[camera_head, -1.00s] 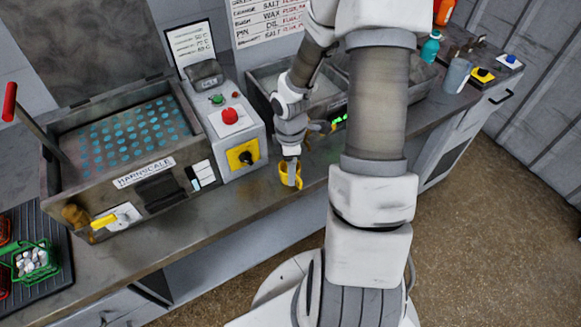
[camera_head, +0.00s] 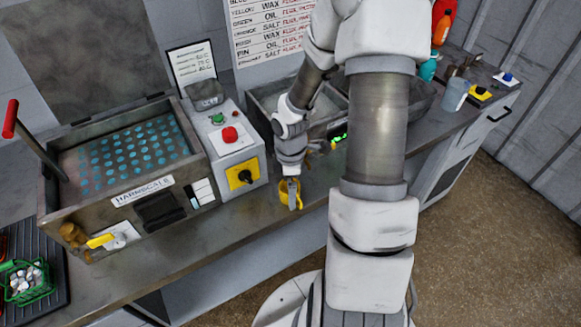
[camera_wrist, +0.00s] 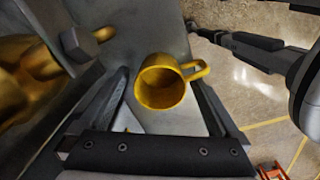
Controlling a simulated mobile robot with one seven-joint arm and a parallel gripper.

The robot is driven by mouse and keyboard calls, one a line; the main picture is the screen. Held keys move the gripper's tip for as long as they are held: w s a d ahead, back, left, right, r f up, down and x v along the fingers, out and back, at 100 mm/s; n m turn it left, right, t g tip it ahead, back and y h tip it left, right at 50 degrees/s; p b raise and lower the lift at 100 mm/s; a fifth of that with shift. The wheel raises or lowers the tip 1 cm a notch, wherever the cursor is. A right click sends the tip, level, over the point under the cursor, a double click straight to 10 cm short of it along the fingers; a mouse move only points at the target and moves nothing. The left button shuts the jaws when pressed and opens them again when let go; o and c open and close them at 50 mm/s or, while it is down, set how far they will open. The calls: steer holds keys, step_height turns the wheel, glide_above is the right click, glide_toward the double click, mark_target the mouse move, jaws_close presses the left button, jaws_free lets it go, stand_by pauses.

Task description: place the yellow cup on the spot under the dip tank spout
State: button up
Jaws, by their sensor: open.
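The yellow cup (camera_head: 285,194) is at the front edge of the counter, at the end of my gripper (camera_head: 291,188). In the wrist view the cup (camera_wrist: 160,88) is seen from above, empty, with its handle to the upper right. My gripper (camera_wrist: 160,78) is open, its two fingers on either side of the cup, with small gaps showing. A brass spout (camera_head: 318,146) projects from the middle tank (camera_head: 262,108), behind and right of the cup. A large brass part (camera_wrist: 30,68) fills the wrist view's left edge. The spot under the spout cannot be made out.
A tank labelled HARNSCALE (camera_head: 205,158), with its own brass spout (camera_head: 75,236), stands left. A control box (camera_head: 228,150) with a red button is between the tanks. A grey mug (camera_head: 455,94) stands far right. The counter (camera_head: 190,236) has a clear strip in front.

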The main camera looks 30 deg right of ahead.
step_height(320, 180, up, 17)
steer(key=p, duration=0.3)
steer(key=shift+r, duration=0.1)
steer(key=shift+c, duration=1.2)
steer(key=shift+n, duration=0.4)
steer(key=shift+c, duration=0.4)
steer(key=f+n+b, duration=0.1)
steer(key=f+n, duration=0.1)
steer(key=f, duration=0.2)
steer(key=f+n+b, duration=0.1)
steer(key=f+n, duration=0.1)
steer(key=f, duration=0.2)
steer(key=f+n+b, duration=0.1)
steer(key=f+n, duration=0.1)
steer(key=f, duration=0.2)
steer(key=shift+d+f+b, duration=0.2)
steer(key=shift+f+b, duration=0.15)
steer(key=shift+a+f+b, duration=0.15)
steer(key=shift+f+b, duration=0.15)
steer(key=shift+f, duration=1)
steer(key=shift+a+f+b, duration=0.15)
steer(key=shift+f+b, duration=0.1)
steer(key=shift+f, duration=1)
